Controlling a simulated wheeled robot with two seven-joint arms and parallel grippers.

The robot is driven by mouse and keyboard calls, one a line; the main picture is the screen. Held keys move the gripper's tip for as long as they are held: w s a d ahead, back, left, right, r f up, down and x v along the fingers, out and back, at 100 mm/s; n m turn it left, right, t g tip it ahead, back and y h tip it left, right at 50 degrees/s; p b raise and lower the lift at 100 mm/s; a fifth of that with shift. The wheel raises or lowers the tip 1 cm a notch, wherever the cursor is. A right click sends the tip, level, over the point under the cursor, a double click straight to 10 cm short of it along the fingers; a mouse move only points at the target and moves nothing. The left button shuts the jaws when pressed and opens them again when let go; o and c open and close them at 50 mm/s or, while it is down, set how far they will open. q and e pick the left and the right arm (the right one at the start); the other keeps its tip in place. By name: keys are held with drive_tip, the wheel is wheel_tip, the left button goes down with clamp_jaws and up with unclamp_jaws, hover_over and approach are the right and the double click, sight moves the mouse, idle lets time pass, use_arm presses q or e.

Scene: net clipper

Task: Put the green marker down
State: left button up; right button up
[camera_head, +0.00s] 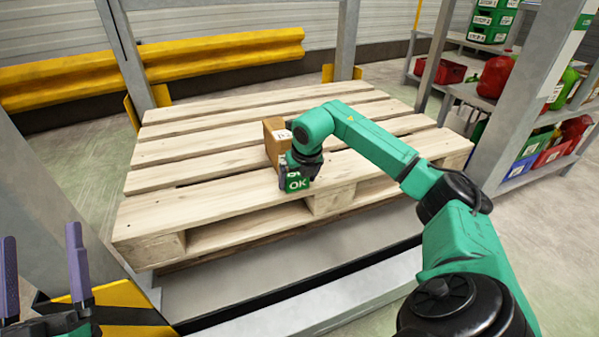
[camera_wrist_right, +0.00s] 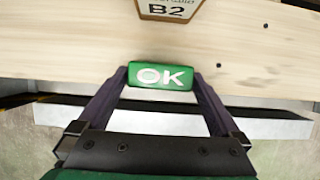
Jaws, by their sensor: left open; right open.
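The green marker (camera_head: 297,184), a small block with white "OK" lettering, is at the front edge of the wooden pallet (camera_head: 215,197). My right gripper (camera_head: 302,168) is open around it. In the right wrist view the marker (camera_wrist_right: 161,76) lies between the two fingertips, the fingers close along its ends. I cannot tell whether its underside rests fully on the boards. A brown cardboard box (camera_head: 273,147) stands on the pallet just behind it; its label reads B2 in the wrist view. My left gripper (camera_head: 42,265) is open and empty at the lower left, away from the pallet.
The pallet boards left and behind the box are bare. Grey rack uprights (camera_head: 125,50) and a yellow guard rail (camera_head: 215,55) stand behind. A shelf (camera_head: 545,115) with red and green containers is at the right. A grey beam (camera_head: 300,300) runs in front.

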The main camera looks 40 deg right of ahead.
drive_tip(key=shift+r, duration=0.2)
drive_tip(key=shift+p+v, duration=0.55)
drive_tip(key=shift+v, duration=0.65)
use_arm(q)
wheel_tip(320, 180, down, 19)
drive_tip(key=s+d+n+g+y, duration=0.1)
drive_tip(key=s+d+g+y, duration=0.1)
drive_tip(key=g, duration=0.4)
use_arm(e)
drive_tip(key=shift+p+v, duration=0.4)
drive_tip(key=shift+v, duration=0.75)
use_arm(q)
drive_tip(key=s+f+g+p, duration=0.1)
drive_tip(key=s+f+g, duration=0.2)
drive_tip(key=s+f, duration=0.2)
drive_tip(key=s+d+f+g+y+p, duration=0.1)
drive_tip(key=s+f+g, duration=0.2)
drive_tip(key=f, duration=0.6)
drive_tip(key=shift+s+f+n, duration=0.25)
drive_tip(key=shift+s+n, duration=0.15)
drive_tip(key=shift+s, duration=0.7)
use_arm(e)
approach(298, 177)
drive_tip(key=shift+s+r, duration=0.15)
drive_tip(key=shift+r, duration=0.25)
use_arm(q)
drive_tip(key=shift+r, duration=0.1)
